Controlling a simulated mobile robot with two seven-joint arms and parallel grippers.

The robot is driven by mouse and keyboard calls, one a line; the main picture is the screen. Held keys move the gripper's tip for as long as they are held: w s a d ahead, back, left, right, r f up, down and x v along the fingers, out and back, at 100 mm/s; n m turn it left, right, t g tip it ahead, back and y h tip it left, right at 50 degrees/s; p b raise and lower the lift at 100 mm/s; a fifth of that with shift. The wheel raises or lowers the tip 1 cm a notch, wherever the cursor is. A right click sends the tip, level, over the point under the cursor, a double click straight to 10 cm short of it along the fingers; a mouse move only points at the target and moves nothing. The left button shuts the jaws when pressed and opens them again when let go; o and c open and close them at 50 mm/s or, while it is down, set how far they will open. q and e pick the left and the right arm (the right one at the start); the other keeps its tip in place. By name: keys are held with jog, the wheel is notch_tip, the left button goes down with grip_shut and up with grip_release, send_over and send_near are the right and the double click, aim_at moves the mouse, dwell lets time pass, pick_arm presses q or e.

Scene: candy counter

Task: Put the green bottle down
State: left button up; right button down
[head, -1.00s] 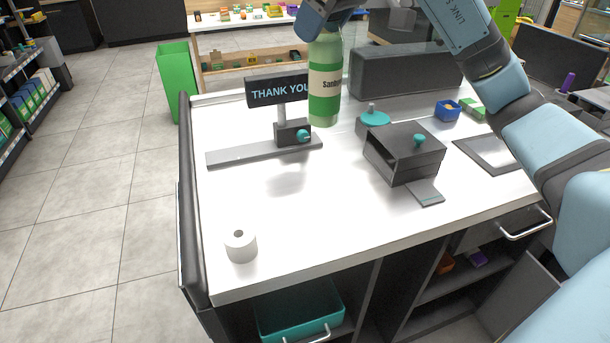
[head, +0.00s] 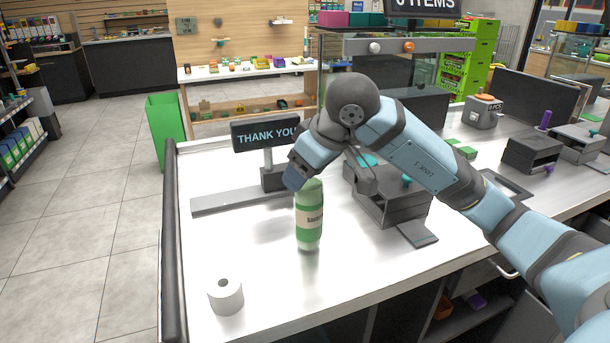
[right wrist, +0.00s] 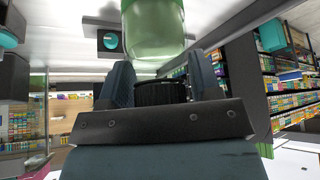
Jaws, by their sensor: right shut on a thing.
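The green bottle (head: 309,228) has a pale label and hangs upright from my right gripper (head: 299,182), over the white counter (head: 255,270). A faint shadow or reflection lies close under its base; I cannot tell whether it touches the counter. In the right wrist view, the fingers of my right gripper (right wrist: 162,88) are closed around the bottle's dark cap, and the green bottle (right wrist: 153,32) extends away beyond them. My left gripper is not in view.
A white paper roll (head: 225,296) stands at the counter's front left. A THANK YOU sign (head: 265,134) on a grey base is behind left of the bottle. A dark box (head: 392,207) stands to its right. The counter in front of the bottle is clear.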

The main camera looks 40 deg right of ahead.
jog(key=shift+f, duration=0.2)
jog(key=shift+f, duration=0.2)
jog(key=shift+c, duration=1.6)
grip_release()
jog(key=p+v, duration=0.1)
jog(key=v, duration=1.1)
jog(key=shift+r+p, duration=0.2)
jog(key=shift+p, duration=0.1)
